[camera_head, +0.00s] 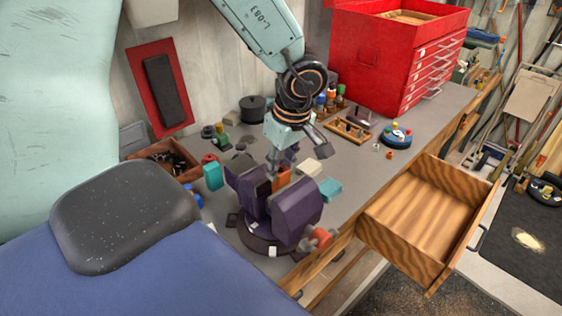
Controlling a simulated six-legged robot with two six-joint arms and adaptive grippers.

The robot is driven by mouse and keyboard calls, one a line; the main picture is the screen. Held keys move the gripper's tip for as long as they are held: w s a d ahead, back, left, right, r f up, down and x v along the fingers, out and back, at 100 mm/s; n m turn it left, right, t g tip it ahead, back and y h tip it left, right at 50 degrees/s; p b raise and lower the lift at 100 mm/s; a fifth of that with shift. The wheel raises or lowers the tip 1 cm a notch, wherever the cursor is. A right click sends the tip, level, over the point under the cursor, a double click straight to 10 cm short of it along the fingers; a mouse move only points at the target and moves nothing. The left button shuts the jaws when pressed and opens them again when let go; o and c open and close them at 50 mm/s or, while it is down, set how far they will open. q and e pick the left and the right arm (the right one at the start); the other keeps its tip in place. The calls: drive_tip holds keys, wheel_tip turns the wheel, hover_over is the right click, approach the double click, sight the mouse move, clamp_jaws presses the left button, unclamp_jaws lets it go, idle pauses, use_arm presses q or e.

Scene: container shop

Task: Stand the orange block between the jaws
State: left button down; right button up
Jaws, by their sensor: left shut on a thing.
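The purple bench vise (297,212) stands on the workbench near its front edge, with its two jaws apart. The orange block (282,179) shows in the gap between the jaws, its lower part hidden by the near jaw. My left gripper (275,165) reaches down from above and is shut on the orange block. I cannot tell whether the block touches the vise's bed. My right gripper is not in view.
An open, empty wooden drawer (420,213) juts out to the right. A red tool chest (395,52) stands at the back. Teal blocks (329,189) and a white block (310,167) lie close to the vise. A wooden box (163,156) sits left.

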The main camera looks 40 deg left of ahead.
use_arm(q)
drive_tip(key=shift+f, duration=0.4)
idle(0.4)
drive_tip(key=c, duration=0.9)
unclamp_jaws()
drive_tip(key=shift+r+p, duration=0.75)
drive_tip(key=shift+r, duration=2.25)
